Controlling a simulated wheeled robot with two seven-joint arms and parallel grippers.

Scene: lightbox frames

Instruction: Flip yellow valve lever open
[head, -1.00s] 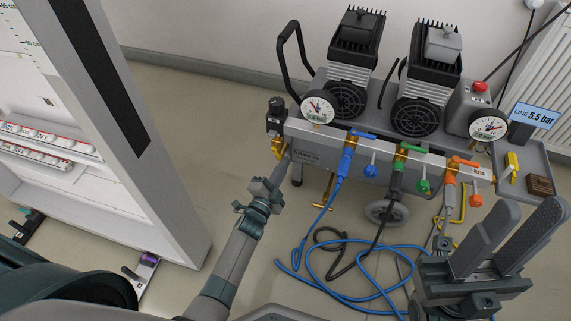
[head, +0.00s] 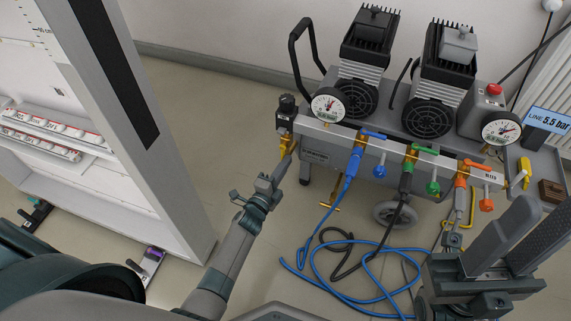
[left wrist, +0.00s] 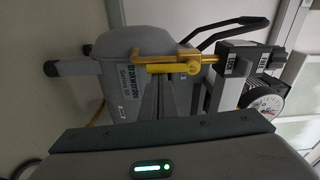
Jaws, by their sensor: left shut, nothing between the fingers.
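The yellow valve lever (left wrist: 167,70) shows in the left wrist view, beside a brass pipe (left wrist: 150,58) and dark fittings. In the head view, the brass and yellow valve (head: 286,138) sits below the black regulator at the left end of the compressor manifold. The lever's exact angle is hard to tell there. My left gripper (head: 291,150) is shut and empty, with its tips right at the valve. In the left wrist view, its fingers (left wrist: 158,88) end just below the lever; I cannot tell whether they touch. My right gripper (head: 525,222) is open and empty at lower right.
The manifold (head: 345,135) also carries blue (head: 373,135), green (head: 425,149) and orange (head: 477,164) levers. Blue hose (head: 340,285) coils on the floor. A tray (head: 540,198) at right holds a yellow item (head: 525,172) and a brown block (head: 551,190).

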